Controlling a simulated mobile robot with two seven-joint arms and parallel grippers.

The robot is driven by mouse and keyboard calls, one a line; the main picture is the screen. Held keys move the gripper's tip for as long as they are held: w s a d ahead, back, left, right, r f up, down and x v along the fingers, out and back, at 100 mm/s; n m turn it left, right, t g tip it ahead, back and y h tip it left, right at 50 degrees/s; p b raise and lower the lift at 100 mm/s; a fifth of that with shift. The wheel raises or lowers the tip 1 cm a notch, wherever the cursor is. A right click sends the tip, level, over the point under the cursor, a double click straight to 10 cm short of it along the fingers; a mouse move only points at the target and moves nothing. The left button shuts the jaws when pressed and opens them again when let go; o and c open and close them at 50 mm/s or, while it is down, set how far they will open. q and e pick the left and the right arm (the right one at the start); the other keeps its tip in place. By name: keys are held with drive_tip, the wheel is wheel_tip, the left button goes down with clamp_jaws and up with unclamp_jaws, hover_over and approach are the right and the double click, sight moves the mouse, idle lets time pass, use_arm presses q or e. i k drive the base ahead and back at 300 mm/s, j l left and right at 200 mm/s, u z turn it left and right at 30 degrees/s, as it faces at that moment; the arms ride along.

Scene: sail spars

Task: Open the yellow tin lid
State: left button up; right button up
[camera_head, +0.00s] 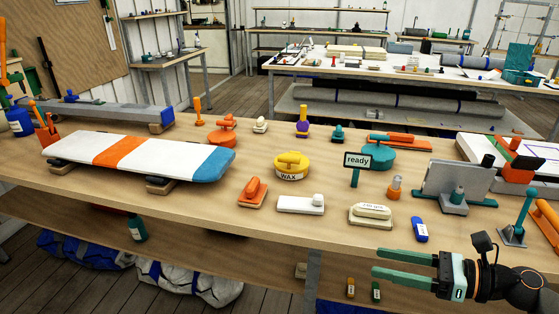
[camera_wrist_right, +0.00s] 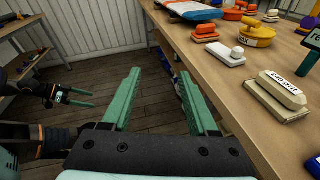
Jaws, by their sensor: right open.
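The yellow tin (camera_head: 291,174), labelled WAX, stands on the workbench. Its yellow lid (camera_head: 292,159) has a raised handle on top and sits on the tin. The tin also shows at the upper right of the right wrist view (camera_wrist_right: 257,38). My right gripper (camera_head: 380,262) is open and empty, in front of the bench's front edge, to the right of the tin and apart from it. Its two green fingers (camera_wrist_right: 158,75) show in the right wrist view over the floor. My left gripper (camera_wrist_right: 92,98) shows at the left of that view, its fingers apart and empty.
On the workbench (camera_head: 250,205), an orange block (camera_head: 252,193), a white block (camera_head: 300,205) and a cream block (camera_head: 370,215) lie in front of the tin. A ready sign (camera_head: 357,161) stands to its right. A striped board (camera_head: 140,155) lies to its left.

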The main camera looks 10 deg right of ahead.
sight(292, 162)
drive_tip(key=i, duration=1.4)
